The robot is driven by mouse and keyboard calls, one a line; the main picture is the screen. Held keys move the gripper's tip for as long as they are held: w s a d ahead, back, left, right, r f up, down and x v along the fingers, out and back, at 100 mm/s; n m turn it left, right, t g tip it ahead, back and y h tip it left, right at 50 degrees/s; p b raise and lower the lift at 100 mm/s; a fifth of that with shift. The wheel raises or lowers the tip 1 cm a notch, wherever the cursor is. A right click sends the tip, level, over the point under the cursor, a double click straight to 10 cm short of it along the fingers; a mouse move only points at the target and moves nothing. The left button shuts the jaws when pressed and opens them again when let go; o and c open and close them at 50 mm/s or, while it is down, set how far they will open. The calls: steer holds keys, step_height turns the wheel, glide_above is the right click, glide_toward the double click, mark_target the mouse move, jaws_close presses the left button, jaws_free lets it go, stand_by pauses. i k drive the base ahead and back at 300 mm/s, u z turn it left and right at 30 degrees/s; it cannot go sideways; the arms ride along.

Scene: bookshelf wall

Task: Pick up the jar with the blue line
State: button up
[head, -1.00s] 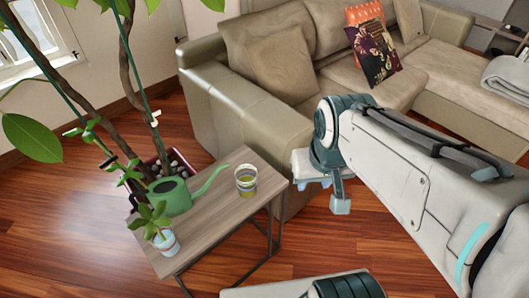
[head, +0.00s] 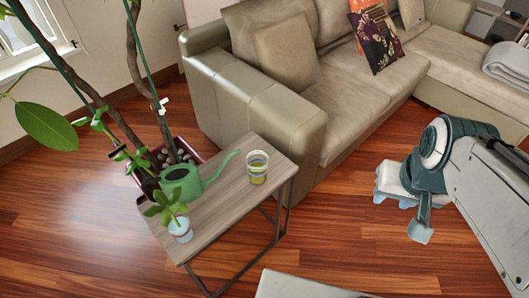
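A small glass jar (head: 257,168) stands upright on the wooden side table (head: 222,205), near its far right corner. It has yellowish contents low down and coloured bands around it; a blue line is too small to make out for certain. My gripper (head: 397,203) is to the right of the table, above the floor in front of the sofa, well apart from the jar.
A green watering can (head: 181,186) stands left of the jar, its spout reaching toward it. A small potted plant (head: 180,229) is at the table's near left. A large potted tree (head: 140,60) rises behind the table. The beige sofa (head: 262,112) stands behind and right.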

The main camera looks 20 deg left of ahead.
mark_target(257, 163)
steer(key=k, duration=0.65)
steer(key=u, duration=1.25)
steer(key=i, duration=0.5)
steer(key=u, duration=0.05)
